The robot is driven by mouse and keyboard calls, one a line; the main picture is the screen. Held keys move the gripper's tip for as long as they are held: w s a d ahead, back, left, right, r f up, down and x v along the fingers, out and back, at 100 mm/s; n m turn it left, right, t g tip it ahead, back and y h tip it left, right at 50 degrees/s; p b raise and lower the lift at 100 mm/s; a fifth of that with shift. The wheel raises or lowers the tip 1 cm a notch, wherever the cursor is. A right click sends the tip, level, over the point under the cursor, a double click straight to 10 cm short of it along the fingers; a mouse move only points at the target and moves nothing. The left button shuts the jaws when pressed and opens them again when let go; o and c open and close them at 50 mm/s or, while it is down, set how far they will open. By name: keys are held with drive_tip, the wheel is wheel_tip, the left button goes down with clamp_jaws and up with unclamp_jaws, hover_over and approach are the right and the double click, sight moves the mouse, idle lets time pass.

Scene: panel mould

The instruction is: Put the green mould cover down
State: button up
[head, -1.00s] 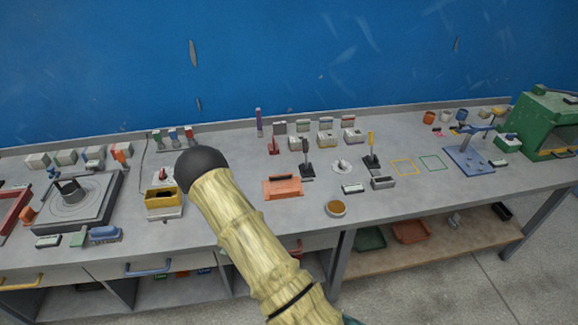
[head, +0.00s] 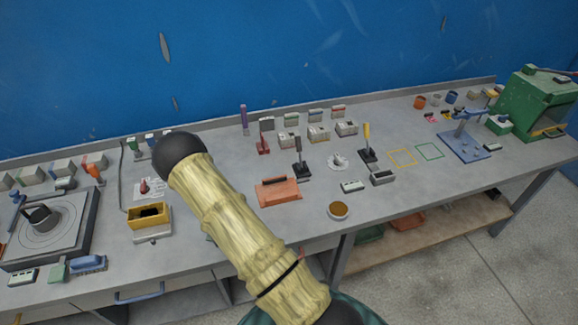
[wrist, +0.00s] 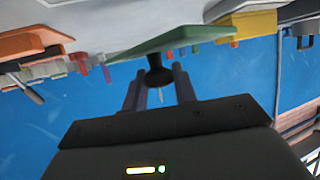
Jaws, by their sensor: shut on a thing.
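The green mould cover (wrist: 185,36) shows in the wrist view as a flat green plate with a dark knob. My gripper (wrist: 158,82) is shut on that knob, and the plate sits just past the fingertips. The wrist picture looks upside down, with the grey bench top above. I cannot tell whether the cover touches the bench. In the head view my arm crosses the middle, and neither the gripper nor the cover can be made out.
On the bench (head: 230,170), a green outlined square (head: 430,152) and a yellow one (head: 402,157) are empty. A green machine (head: 540,103) stands far right.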

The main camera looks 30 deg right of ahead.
drive_tip(key=shift+s+a, duration=0.15)
drive_tip(key=w+m+h+b, duration=0.1)
drive_tip(key=b, duration=0.1)
drive_tip(key=w+d+m+h+b, duration=0.1)
drive_tip(key=b, duration=0.1)
drive_tip(key=w+r+m+h+b, duration=0.1)
drive_tip(key=b, duration=0.1)
drive_tip(key=shift+w+d+h+b, duration=0.3)
drive_tip(key=shift+d+h+b, duration=0.05)
drive_tip(key=shift+d+h, duration=0.05)
drive_tip(key=shift+w+r+m+g+h+b, duration=0.15)
drive_tip(key=shift+r+m+g+h+b, duration=0.15)
drive_tip(key=shift+m+g+h+b, duration=0.25)
drive_tip(key=shift+a+r+m+g+h+b, duration=0.15)
drive_tip(key=shift+a+r+m+h+b, duration=0.05)
drive_tip(key=shift+m+h+b, duration=0.4)
drive_tip(key=shift+a+r+m+g+h+b, duration=0.1)
drive_tip(key=shift+a+r+m+h+b, duration=0.1)
drive_tip(key=shift+m+h+b, duration=0.35)
drive_tip(key=a+b, duration=0.1)
drive_tip(key=s+a+m+g+h+b, duration=0.1)
drive_tip(key=shift+a+r+b, duration=0.1)
drive_tip(key=shift+b, duration=0.2)
drive_tip(key=shift+s+a+r+m+h, duration=0.1)
drive_tip(key=shift+s+a+m+h, duration=0.1)
drive_tip(key=shift+m+h, duration=0.1)
drive_tip(key=shift+g, duration=0.3)
drive_tip(key=shift+f, duration=2.9)
